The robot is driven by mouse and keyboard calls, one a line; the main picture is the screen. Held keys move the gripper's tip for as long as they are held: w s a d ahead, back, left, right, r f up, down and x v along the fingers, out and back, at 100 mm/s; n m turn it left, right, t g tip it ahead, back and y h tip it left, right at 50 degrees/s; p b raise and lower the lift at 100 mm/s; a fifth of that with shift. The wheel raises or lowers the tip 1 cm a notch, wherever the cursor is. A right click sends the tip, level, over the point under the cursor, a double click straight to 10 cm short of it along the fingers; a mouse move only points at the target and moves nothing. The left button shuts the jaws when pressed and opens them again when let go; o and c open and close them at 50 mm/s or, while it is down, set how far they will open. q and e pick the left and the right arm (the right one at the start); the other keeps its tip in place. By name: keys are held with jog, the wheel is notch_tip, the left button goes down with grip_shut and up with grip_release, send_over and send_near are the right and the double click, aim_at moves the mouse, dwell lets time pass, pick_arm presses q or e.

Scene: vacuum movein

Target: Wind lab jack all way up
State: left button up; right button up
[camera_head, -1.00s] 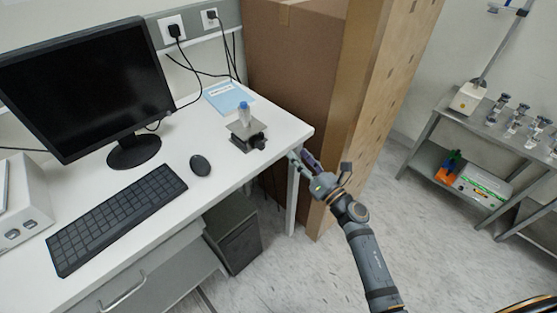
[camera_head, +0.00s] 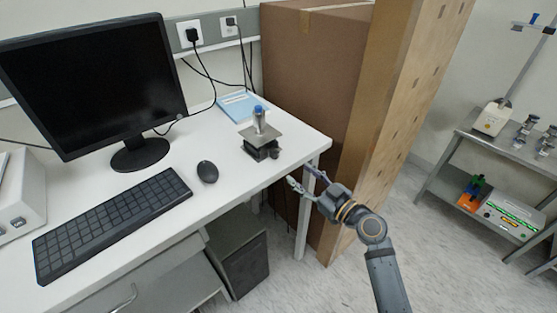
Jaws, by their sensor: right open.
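The lab jack (camera_head: 261,141) stands on the white desk near its right end. Its steel top plate is low over a dark base, and a small dark knob (camera_head: 275,154) shows at its right side. My left gripper is not in view.
The desk (camera_head: 190,208) carries a monitor (camera_head: 95,85), keyboard (camera_head: 115,222) and mouse (camera_head: 207,171). A blue booklet (camera_head: 240,105) lies behind the jack. A tall cardboard box (camera_head: 318,80) stands close beyond the desk's right end. A steel cart (camera_head: 440,185) is at the far right.

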aim_at(277, 156)
jog(key=p+x, duration=0.3)
jog(key=x, duration=0.6)
jog(key=shift+w+a+r, duration=0.1)
jog(key=shift+w, duration=0.15)
jog(key=shift+w+a, duration=0.25)
jog(key=shift+w, duration=0.15)
jog(key=shift+c, duration=0.4)
